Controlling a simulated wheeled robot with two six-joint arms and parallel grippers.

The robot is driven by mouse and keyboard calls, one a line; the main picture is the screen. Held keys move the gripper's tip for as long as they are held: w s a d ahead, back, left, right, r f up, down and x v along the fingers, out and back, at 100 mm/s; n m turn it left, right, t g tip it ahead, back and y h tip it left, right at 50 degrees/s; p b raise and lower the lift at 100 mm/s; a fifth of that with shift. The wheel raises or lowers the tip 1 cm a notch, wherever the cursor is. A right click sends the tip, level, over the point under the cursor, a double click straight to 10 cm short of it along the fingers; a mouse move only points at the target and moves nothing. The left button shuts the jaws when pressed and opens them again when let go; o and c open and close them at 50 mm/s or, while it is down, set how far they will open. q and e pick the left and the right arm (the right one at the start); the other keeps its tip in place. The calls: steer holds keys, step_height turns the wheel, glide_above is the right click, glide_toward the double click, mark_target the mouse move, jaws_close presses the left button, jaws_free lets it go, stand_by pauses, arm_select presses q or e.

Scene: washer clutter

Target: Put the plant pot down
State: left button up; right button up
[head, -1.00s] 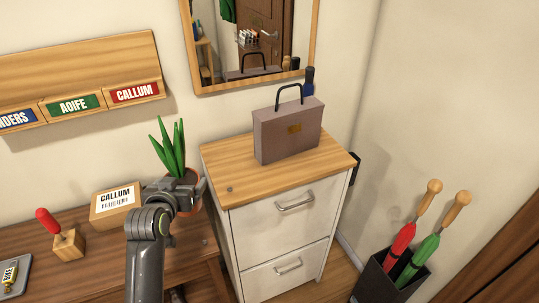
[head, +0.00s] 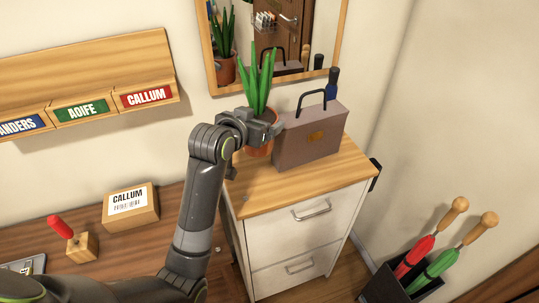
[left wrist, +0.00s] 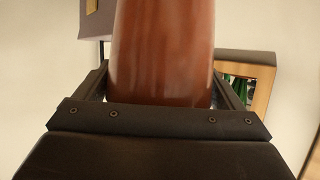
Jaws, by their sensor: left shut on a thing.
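The plant pot is a terracotta pot (head: 260,148) with tall green spiky leaves (head: 258,80). It is upright at the back left of the drawer cabinet's wooden top (head: 290,190), just left of the grey-mauve case (head: 312,138). My left gripper (head: 258,132) is shut on the pot. In the left wrist view the pot (left wrist: 162,50) fills the space between the fingers (left wrist: 162,88). My wrist hides part of the pot, and I cannot tell whether its base touches the cabinet top. My right gripper is not in view.
A dark blue bottle-like thing (head: 332,82) stands behind the case. A mirror (head: 212,70) hangs just behind the plant. The cabinet top's front is mostly clear. The desk (head: 120,250) at left holds a labelled box (head: 130,205) and a red-handled stamp (head: 78,240). An umbrella stand (head: 385,285) is at right.

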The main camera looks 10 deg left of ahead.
arm_select(q)
step_height(320, 180, down, 13)
steer(key=shift+r+p, duration=0.15)
steer(key=shift+p, duration=0.55)
steer(key=o, duration=1.1)
steer(key=shift+f, duration=0.2)
steer(key=shift+o, duration=0.2)
steer(key=shift+r, duration=0.15)
steer(key=b+v, duration=0.1)
steer(key=v, duration=1.1)
steer(key=shift+b, duration=0.3)
